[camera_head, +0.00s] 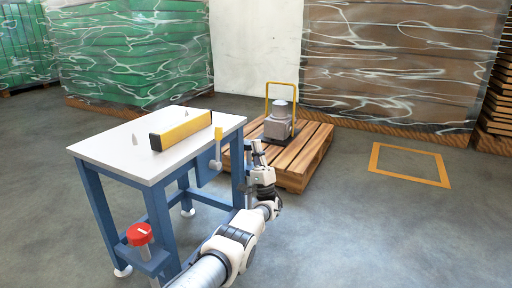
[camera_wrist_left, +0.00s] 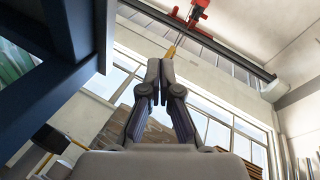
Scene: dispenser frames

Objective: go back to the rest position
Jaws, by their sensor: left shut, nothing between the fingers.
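My left gripper (camera_head: 256,148) is beside the right side of the white-topped table (camera_head: 110,148), below the level of its top. In the left wrist view the two fingers of my left gripper (camera_wrist_left: 158,72) are together at the tips, with nothing between them. My left arm comes up from the bottom of the head view, in front of the table's right leg. My right gripper is in neither view.
A yellow bar with black ends (camera_head: 185,131) lies on the table. A yellow lever (camera_head: 218,146) is on the table's side, near my gripper. A red knob (camera_head: 139,233) sits low at the front. Behind stands a wooden pallet (camera_head: 308,160) with a grey machine (camera_head: 278,125). Floor at right is clear.

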